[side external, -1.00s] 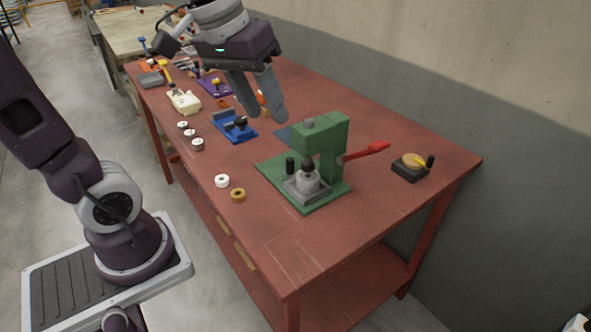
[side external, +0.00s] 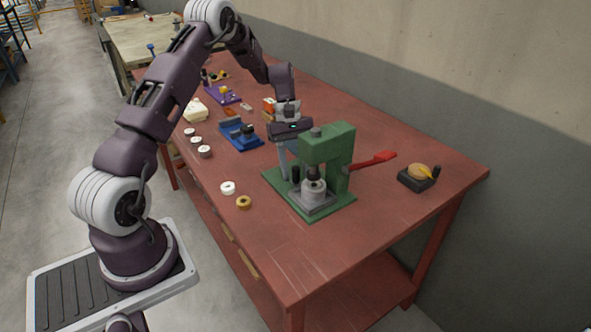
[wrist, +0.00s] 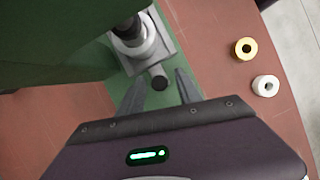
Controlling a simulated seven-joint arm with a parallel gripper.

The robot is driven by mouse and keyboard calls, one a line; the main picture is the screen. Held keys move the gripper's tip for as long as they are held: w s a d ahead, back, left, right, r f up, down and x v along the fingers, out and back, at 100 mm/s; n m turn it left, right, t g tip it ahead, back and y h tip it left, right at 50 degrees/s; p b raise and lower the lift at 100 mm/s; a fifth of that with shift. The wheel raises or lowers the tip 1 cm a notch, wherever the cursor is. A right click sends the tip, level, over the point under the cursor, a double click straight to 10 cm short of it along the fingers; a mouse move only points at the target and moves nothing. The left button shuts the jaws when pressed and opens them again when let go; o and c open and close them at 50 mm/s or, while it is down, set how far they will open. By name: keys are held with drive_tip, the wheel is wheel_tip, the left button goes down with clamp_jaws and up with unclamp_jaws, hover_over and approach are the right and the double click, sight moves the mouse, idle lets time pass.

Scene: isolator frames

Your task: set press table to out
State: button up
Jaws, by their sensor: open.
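The green press (side external: 337,150) with a red lever (side external: 374,160) stands on its green base near the front of the bench. Its grey press table (side external: 318,203) sits low under the ram, with a light metal piece on it. A black knob (side external: 296,173) stands at the table's left side; the wrist view shows the knob (wrist: 158,82) in front of the grey table (wrist: 172,58). My gripper (side external: 288,175) is open, low beside the press and partly hidden by it. In the wrist view, the fingers (wrist: 160,84) lie on either side of the knob; contact is unclear.
A white ring (side external: 228,188) and a brass ring (side external: 244,202) lie left of the press. A blue fixture (side external: 240,136) stands behind them. A black block with a tan disc (side external: 418,174) is at the right. The bench's front is clear.

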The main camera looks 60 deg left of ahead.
drive_tip(key=shift+d+f, duration=0.1)
drive_tip(key=shift+f, duration=0.15)
clamp_jaws()
idle(1.3)
